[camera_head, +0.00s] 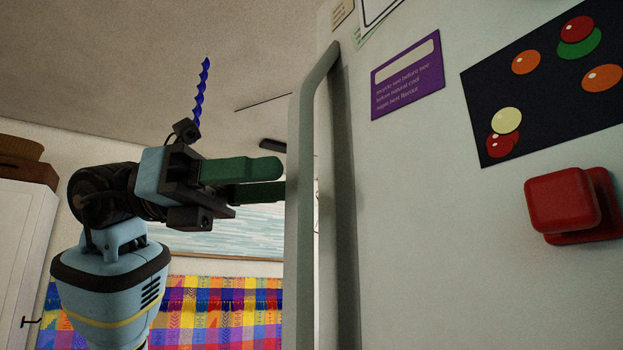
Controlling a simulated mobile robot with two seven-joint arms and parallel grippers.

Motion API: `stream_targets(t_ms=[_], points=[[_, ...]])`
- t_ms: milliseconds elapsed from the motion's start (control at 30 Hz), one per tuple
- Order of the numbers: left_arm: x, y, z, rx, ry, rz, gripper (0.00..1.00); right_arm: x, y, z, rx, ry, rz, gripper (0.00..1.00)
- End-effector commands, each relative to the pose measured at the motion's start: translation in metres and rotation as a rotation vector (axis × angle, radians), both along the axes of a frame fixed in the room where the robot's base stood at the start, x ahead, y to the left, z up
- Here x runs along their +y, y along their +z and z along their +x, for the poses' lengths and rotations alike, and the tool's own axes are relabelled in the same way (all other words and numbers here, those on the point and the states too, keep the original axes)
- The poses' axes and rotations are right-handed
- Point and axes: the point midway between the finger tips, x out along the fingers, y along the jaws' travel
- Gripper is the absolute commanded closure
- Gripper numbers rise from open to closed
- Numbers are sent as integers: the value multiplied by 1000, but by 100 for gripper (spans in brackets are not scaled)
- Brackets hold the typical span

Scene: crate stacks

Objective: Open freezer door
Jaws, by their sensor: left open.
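The pale freezer door (430,240) fills the right half of the view. Its long vertical handle (303,210) stands out along the door's left side, bending in to the door at the top. A gap shows between handle and door. My left gripper (281,179) is open, its two green fingers pointing right at the handle. The upper fingertip ends just left of the handle. The lower finger meets the handle's left edge in the picture, and its tip may be hidden behind it. I cannot tell if they touch. My right gripper is out of view.
A red block-like piece (565,200), a dark picture with coloured balls (545,85) and a purple note (407,78) are on the door. A colourful patterned cloth (215,310) is at the lower left. A white cabinet (25,250) stands at the far left.

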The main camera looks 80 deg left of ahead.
Motion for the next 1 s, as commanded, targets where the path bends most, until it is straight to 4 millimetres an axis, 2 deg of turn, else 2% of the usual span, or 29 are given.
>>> stream_targets(t_ms=[100,300,1000], points=[[7,0,-19,-4,0,-2,51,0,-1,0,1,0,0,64],[15,0,-37,-1,0,-1,51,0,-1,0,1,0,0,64],[16,0,-40,1,0,-1,51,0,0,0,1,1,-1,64]])
